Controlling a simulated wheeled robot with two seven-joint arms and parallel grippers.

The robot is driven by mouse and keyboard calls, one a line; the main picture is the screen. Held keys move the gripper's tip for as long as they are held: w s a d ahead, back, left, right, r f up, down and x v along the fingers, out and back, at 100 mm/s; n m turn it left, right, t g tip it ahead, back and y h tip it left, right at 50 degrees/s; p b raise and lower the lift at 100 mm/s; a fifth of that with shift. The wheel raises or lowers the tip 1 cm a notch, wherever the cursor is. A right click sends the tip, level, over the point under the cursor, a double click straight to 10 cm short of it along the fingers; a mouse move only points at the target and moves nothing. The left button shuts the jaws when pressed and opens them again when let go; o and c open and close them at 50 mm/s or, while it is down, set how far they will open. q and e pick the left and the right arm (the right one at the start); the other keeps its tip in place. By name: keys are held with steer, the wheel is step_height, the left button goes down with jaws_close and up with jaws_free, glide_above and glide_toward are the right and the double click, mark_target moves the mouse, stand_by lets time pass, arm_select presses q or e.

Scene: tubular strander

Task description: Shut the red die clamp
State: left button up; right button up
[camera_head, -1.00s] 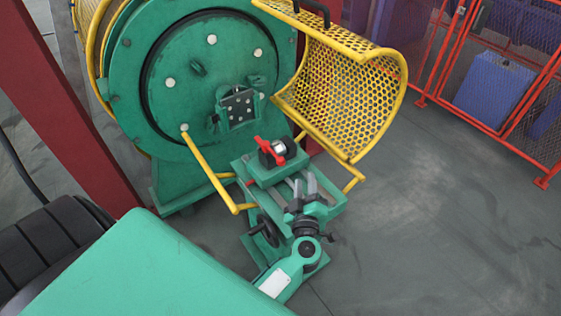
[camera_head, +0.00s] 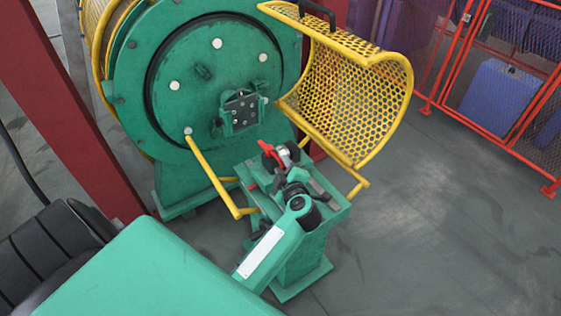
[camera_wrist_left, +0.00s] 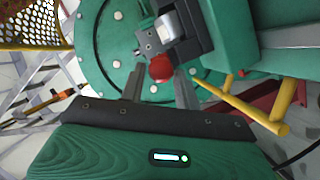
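The red die clamp (camera_head: 269,149) stands tilted up on the green bench in front of the large green disc, beside a small bright metal cylinder (camera_head: 285,155). My left gripper (camera_head: 279,174) reaches in from below, its fingers close to the clamp and partly hidden by its own wrist. In the left wrist view, the clamp's red end (camera_wrist_left: 161,67) lies between the two grey fingertips (camera_wrist_left: 160,80), with gaps visible beside it. The fingers are apart. I cannot tell whether either touches the clamp. My right gripper is in neither view.
The green bench (camera_head: 325,190) carries the clamp. The green disc (camera_head: 215,75) stands behind it. A yellow perforated guard (camera_head: 345,95) is swung out at upper right, and a yellow bar (camera_head: 213,176) slopes down at left. Open floor (camera_head: 430,230) lies to the right.

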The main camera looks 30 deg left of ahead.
mark_target(273, 153)
arm_select(q)
steer(key=shift+x, duration=1.75)
jaws_close()
